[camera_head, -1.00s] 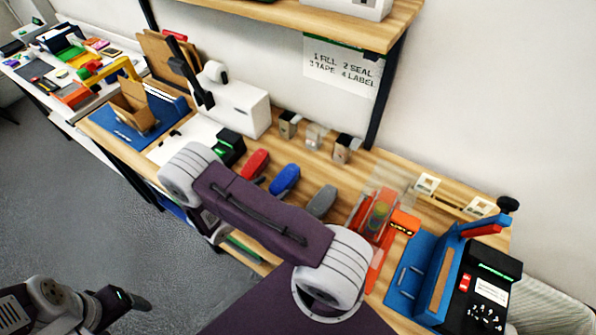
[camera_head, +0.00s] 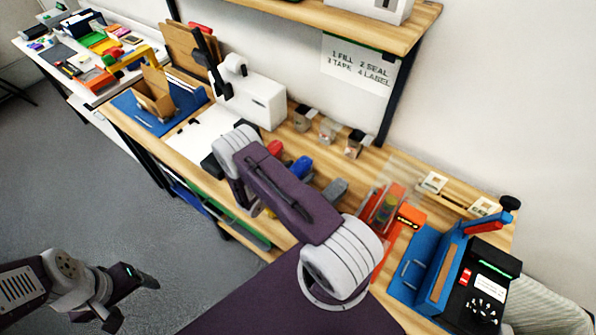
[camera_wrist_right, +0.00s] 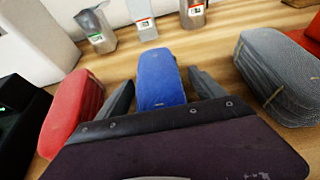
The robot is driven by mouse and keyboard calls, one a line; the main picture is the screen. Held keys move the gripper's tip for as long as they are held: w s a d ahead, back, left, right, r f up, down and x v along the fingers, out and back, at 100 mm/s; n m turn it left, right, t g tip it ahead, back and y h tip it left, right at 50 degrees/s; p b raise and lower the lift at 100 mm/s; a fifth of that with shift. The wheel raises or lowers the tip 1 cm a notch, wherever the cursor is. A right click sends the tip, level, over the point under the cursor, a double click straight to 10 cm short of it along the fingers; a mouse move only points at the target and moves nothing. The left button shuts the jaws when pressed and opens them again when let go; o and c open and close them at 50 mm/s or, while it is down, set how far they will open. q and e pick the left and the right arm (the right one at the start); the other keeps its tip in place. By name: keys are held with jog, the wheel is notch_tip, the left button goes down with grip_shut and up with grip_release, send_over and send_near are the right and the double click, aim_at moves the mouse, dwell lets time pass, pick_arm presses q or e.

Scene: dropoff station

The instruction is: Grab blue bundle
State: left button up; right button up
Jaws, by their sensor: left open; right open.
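The blue bundle (camera_head: 302,167) lies on the wooden bench in the head view, between the red bundle (camera_head: 274,148) and the grey bundle (camera_head: 335,190). My right arm partly covers this row. In the right wrist view the blue bundle (camera_wrist_right: 158,78) lies between the two fingers of my right gripper (camera_wrist_right: 163,84). That gripper is open, with a finger on each side; I cannot tell whether they touch it. In the head view my right gripper is hidden behind its arm. My left gripper (camera_head: 132,300) is open and empty over the floor at the lower left.
The red bundle (camera_wrist_right: 72,108) is close left of the right gripper, the grey bundle (camera_wrist_right: 280,75) to its right. A clear-and-orange device (camera_head: 383,210) and blue press (camera_head: 425,265) stand right. A shelf (camera_head: 340,25) hangs above.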

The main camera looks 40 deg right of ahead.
aim_at(304, 161)
jog(key=shift+a+r, duration=0.1)
jog(key=c, duration=1.6)
jog(key=shift+r, duration=0.4)
notch_tip(304, 161, up, 3)
jog(key=shift+f+b, duration=0.1)
jog(key=shift+b, duration=0.25)
jog(key=s+d+r, duration=0.2)
jog(key=s, duration=0.1)
jog(key=s+d+r+b, duration=0.1)
jog(key=s+d+r, duration=0.1)
jog(key=s+r, duration=0.1)
jog(key=s+d+r, duration=0.2)
jog(key=s, duration=0.1)
jog(key=shift+s+d+r+b, duration=0.2)
jog(key=shift+s+d+b, duration=0.1)
jog(key=shift+s+b, duration=0.1)
